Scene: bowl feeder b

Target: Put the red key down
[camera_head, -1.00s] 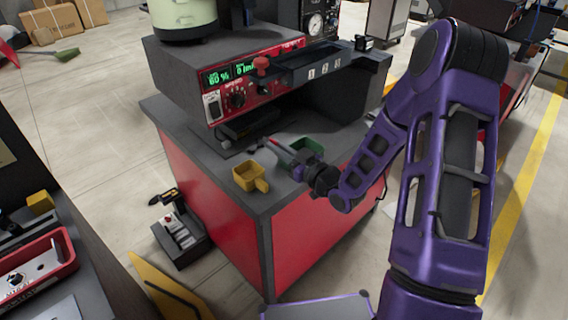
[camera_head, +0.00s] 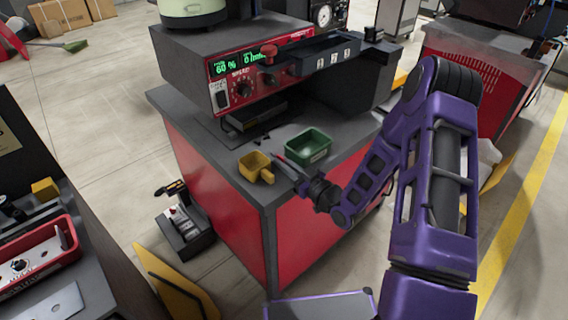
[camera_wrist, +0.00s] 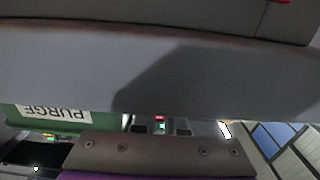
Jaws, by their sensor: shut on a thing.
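My gripper (camera_head: 289,168) is at the front part of the feeder's grey counter, between the yellow scoop and the green bin. A small red piece, seemingly the red key (camera_head: 280,158), shows at its fingertips. The jaws are shut on it. It is too small to tell whether the key touches the counter. The yellow scoop (camera_head: 254,164) is just left of the gripper. The green bin (camera_head: 308,147) is just behind and right of it. In the wrist view, the bin's wall (camera_wrist: 85,117) shows a "PURGE" label upside down, and the key cannot be made out.
The control box (camera_head: 225,97) with green displays stands at the back of the counter. Small dark pieces (camera_head: 261,140) lie before it. The counter's front edge is close to my gripper. A black box (camera_head: 186,233) stands on the floor at left.

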